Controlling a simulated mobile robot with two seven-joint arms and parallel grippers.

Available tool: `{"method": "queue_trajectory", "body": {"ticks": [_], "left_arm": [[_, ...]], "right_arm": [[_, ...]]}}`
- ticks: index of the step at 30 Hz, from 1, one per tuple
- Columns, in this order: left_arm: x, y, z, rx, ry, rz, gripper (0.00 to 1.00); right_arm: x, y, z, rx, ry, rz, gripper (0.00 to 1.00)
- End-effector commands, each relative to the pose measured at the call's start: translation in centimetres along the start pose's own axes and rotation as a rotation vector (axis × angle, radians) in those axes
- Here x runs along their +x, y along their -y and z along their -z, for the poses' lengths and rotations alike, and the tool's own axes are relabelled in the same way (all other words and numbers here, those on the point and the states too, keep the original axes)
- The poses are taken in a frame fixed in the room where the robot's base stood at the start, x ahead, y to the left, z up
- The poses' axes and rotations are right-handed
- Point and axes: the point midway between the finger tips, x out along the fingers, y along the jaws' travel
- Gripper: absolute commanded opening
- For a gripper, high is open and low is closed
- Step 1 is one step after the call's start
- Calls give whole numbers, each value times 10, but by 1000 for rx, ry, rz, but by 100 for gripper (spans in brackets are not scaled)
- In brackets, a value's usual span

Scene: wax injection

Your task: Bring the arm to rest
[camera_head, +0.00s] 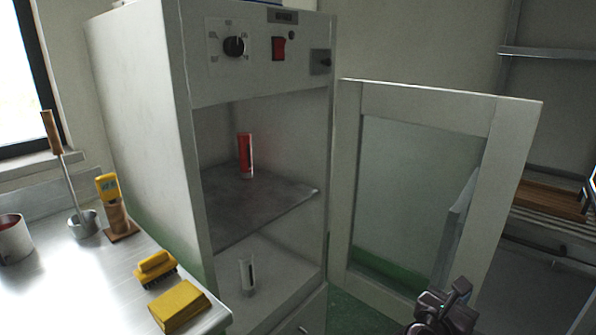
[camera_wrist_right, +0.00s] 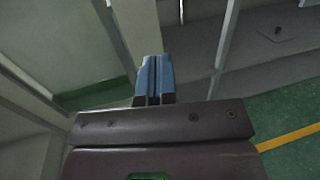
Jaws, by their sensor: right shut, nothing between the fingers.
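My right gripper (camera_head: 455,306) is at the bottom right of the head view, in front of the open glass-panelled door. In the right wrist view its two blue-grey fingers (camera_wrist_right: 154,80) are closed together with nothing between them. The white cabinet (camera_head: 140,130) stands with its door (camera_head: 515,125) swung wide open to the right. A red cylinder (camera_head: 246,155) stands upright on the cabinet's upper shelf (camera_head: 265,200). A clear, whitish cylinder (camera_head: 247,275) stands on the cabinet floor. My left gripper is in neither view.
A rack (camera_head: 550,53) with a wooden tray (camera_head: 548,198) stands at right.

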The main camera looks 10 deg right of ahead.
Motion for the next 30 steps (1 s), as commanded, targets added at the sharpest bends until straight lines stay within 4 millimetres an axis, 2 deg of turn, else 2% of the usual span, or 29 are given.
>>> {"method": "queue_trajectory", "body": {"ticks": [5, 9, 14, 17, 23, 26, 30], "left_arm": [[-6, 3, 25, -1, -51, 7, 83], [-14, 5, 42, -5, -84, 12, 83], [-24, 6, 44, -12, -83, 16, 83], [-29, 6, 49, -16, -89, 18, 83], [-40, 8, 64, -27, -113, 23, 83], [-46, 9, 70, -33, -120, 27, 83], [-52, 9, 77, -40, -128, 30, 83]], "right_arm": [[-9, 16, -32, -262, 193, -65, 0], [-32, 26, -54, -632, 427, -148, 0], [-70, 32, -55, -1084, 683, -243, 0], [-96, 38, -43, -1370, 838, -305, 0], [-150, 66, 1, -1939, 1149, -445, 0], [-177, 92, 30, -2214, 1310, -529, 0], [-209, 136, 68, -2546, 1528, -654, 0]]}}
